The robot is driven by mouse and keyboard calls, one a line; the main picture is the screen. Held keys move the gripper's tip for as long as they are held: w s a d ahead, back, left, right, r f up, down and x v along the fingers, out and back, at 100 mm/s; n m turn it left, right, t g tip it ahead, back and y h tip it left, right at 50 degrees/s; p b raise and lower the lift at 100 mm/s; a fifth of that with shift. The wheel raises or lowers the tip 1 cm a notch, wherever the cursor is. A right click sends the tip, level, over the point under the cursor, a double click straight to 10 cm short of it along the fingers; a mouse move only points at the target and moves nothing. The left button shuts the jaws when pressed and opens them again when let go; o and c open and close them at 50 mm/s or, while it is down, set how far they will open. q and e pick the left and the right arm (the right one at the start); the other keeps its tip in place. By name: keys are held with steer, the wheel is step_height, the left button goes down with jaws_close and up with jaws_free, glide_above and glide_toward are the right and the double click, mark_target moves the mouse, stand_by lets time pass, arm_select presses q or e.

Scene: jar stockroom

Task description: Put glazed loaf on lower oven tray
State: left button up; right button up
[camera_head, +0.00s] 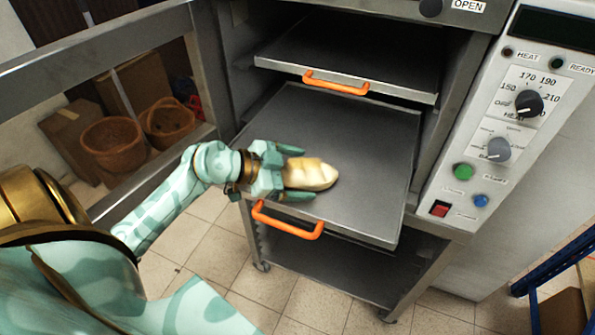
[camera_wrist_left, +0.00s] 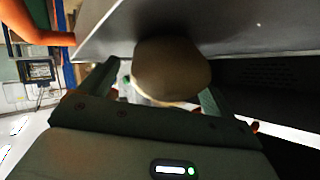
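The glazed loaf (camera_head: 312,175) is pale and golden and appears to rest on the lower oven tray (camera_head: 370,205), a grey sheet pulled out of the oven with an orange handle at its front. My left gripper (camera_head: 297,174) reaches in from the left, with one green finger on each side of the loaf. In the left wrist view the loaf (camera_wrist_left: 171,70) sits between the spread fingers, with a narrow gap beside the left finger. Contact at the other finger is unclear. My right gripper is out of view.
An upper tray (camera_head: 350,60) with an orange handle sits above. The open oven door (camera_head: 125,40) stands at the left, and the control panel (camera_head: 500,130) at the right. Baskets (camera_head: 113,145) show through the door. The lower tray's right part is bare.

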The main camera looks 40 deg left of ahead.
arm_select(q)
steer(key=p+v, duration=0.2)
steer(key=v, duration=1)
steer(key=shift+r, duration=0.1)
